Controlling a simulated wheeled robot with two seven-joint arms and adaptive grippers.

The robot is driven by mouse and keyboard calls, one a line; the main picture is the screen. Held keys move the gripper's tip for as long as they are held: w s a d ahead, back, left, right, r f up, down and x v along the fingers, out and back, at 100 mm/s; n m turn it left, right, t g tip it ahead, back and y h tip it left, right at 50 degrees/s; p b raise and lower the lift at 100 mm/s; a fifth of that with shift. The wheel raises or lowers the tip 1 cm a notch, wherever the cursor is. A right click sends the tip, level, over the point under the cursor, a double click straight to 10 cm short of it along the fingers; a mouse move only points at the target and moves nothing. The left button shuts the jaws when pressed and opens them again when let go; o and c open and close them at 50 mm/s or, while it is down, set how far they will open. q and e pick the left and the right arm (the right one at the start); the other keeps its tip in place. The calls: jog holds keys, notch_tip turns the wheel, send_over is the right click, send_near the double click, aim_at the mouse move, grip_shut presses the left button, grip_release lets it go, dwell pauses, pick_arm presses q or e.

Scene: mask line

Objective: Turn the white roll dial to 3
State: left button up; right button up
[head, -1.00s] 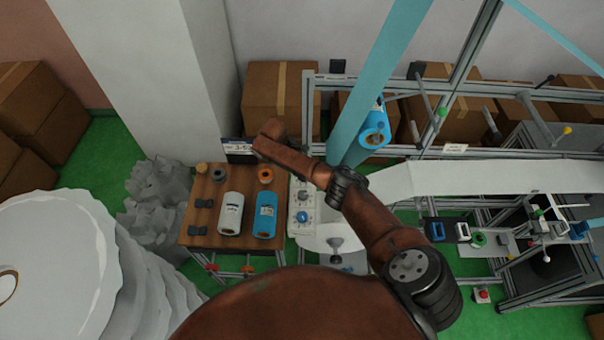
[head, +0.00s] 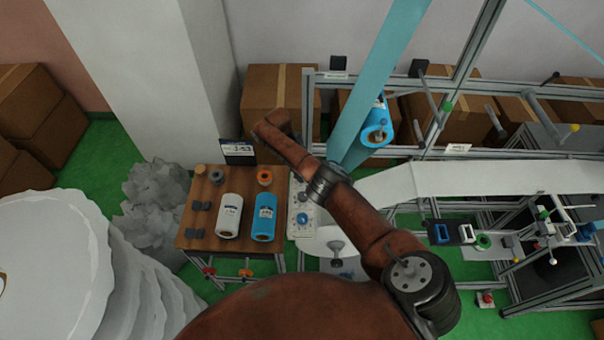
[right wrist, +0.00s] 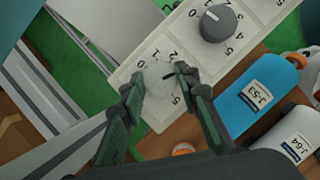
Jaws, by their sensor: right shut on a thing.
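The white roll dial (right wrist: 157,85) sits on a pale panel (right wrist: 132,70) in the right wrist view. My right gripper (right wrist: 157,83) is shut on it, one dark green finger on each side. The dial's dark mark points up and right towards the right fingertip. The figures 0, 1 and 2 show above the dial and 5 below it; the figures behind the right finger are hidden. In the head view the panel (head: 297,193) stands right of the small table; my arm hides part of it, and the gripper cannot be made out. My left gripper is not in view.
A grey dial (right wrist: 218,23) is farther up the panel. A metal frame (head: 410,82) carries a light-blue web behind my arm. Large white rolls (head: 60,245) are at left.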

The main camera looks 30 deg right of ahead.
jog(key=shift+w+r, duration=0.1)
jog(key=shift+w, duration=0.05)
jog(key=o, duration=1.2)
jog(key=shift+c, duration=0.2)
jog(key=v, duration=1.2)
